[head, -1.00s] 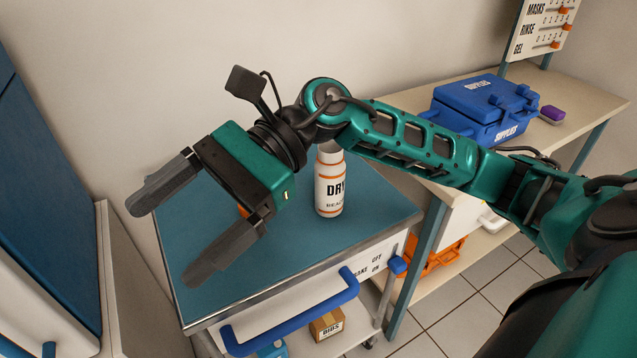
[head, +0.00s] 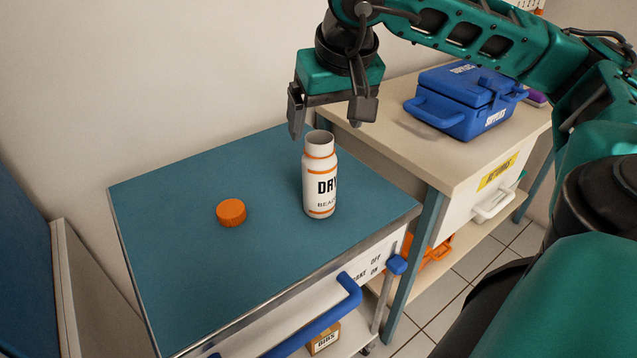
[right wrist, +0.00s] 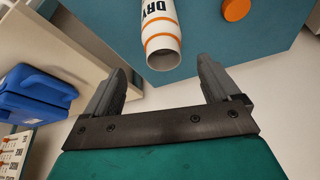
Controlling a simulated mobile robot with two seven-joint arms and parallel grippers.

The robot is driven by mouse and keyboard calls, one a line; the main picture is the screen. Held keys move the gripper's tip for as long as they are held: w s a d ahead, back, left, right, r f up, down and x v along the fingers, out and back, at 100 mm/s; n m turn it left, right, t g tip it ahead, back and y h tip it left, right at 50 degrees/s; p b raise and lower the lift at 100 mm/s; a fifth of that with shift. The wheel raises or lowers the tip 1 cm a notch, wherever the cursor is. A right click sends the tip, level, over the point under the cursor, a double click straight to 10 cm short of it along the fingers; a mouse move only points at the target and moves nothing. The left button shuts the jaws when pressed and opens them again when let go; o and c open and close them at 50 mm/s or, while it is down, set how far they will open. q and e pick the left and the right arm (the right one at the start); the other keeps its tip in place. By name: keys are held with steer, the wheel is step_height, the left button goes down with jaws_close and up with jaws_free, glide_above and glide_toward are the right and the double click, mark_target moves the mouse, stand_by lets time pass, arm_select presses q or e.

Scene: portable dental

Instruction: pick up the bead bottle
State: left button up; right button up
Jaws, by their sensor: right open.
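The bead bottle (head: 320,177) is white with orange bands and the letters "DRY". It stands upright and uncapped on the blue cart top (head: 165,240). Its orange cap (head: 231,212) lies on the cart top to its left. My right gripper (head: 325,120) points down above and behind the bottle's mouth, open and empty; one finger is mostly hidden behind a wrist part. In the right wrist view the bottle (right wrist: 162,35) is ahead of the two spread fingers, with its open mouth towards them and not between them. My left gripper is not in view.
A blue supplies case (head: 465,98) stands on the beige counter (head: 390,135) to the right of the cart. A blue handle (head: 320,320) runs along the cart's front. The cart top left of the cap is clear.

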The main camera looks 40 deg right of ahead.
mark_target(318, 149)
steer(key=x, duration=0.2)
steer(key=b+x, duration=0.1)
steer(key=x, duration=0.4)
steer(key=shift+a+f, duration=0.3)
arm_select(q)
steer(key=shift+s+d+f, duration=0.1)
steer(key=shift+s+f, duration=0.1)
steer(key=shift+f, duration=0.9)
arm_select(e)
steer(key=shift+c, duration=0.2)
steer(key=shift+w, duration=0.1)
jaws_close()
